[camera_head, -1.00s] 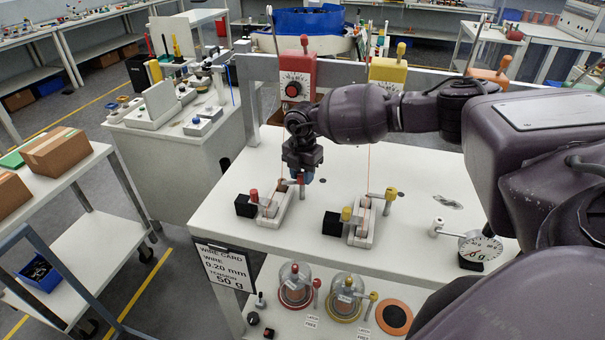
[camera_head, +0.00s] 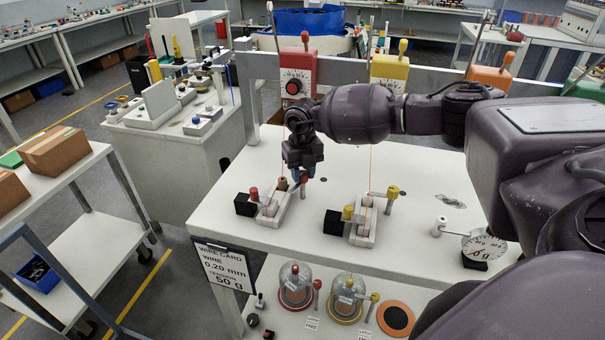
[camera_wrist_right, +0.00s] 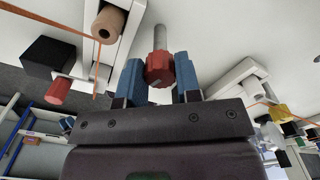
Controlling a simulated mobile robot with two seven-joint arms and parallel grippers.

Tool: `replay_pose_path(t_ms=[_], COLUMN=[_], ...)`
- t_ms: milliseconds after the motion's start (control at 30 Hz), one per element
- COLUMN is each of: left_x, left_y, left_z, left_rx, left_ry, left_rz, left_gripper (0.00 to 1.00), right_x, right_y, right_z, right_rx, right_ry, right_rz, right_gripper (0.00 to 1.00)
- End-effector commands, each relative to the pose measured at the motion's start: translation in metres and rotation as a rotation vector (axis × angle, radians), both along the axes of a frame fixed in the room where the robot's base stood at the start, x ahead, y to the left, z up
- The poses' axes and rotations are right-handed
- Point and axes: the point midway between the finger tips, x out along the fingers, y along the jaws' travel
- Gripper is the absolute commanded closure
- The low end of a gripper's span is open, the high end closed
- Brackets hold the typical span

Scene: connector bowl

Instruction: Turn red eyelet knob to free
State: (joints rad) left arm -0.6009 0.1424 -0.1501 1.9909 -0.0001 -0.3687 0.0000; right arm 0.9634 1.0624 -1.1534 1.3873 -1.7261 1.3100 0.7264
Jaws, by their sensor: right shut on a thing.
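The red eyelet knob (camera_wrist_right: 159,66) sits on a grey rod, between the blue fingers of my right gripper (camera_wrist_right: 159,80) in the right wrist view. The fingers are shut on the knob from both sides. In the head view my right gripper (camera_head: 298,178) points down beside the red wire station (camera_head: 272,208), and the knob is largely hidden by it. The station has a light base, a black block and a second red knob (camera_head: 253,193), which also shows in the wrist view (camera_wrist_right: 57,91). My left gripper is not in view.
The yellow station (camera_head: 362,232) with its yellow knob (camera_head: 392,191) stands to the right. Red (camera_head: 296,82) and yellow (camera_head: 389,70) boxes hang on the rail behind. A round gauge (camera_head: 484,246) stands at the right front. Thin wires run down to the stations.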

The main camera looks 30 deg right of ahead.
Motion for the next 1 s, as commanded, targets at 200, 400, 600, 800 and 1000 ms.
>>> replay_pose_path(t_ms=[200, 400, 600, 800, 1000], left_x=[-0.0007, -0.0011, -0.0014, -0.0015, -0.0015], left_y=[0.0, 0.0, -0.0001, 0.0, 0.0], left_z=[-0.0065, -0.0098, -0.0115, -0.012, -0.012], left_rx=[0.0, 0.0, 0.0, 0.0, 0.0], left_ry=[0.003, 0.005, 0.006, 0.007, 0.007], left_rz=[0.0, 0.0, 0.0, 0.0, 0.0], left_gripper=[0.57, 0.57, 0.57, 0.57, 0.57], right_x=[0.0005, 0.0005, 0.0005, 0.0005, 0.0006], right_y=[-0.0001, 0.0002, 0.0003, 0.0004, 0.0004], right_z=[-0.0004, 0.0001, 0.0006, 0.0009, 0.0011], right_rx=[0.0, 0.0, 0.0, 0.0, 0.0], right_ry=[-0.002, -0.002, -0.002, -0.002, -0.002], right_rz=[0.166, 0.273, 0.331, 0.351, 0.353], right_gripper=[0.92, 0.92, 0.92, 0.93, 0.92])
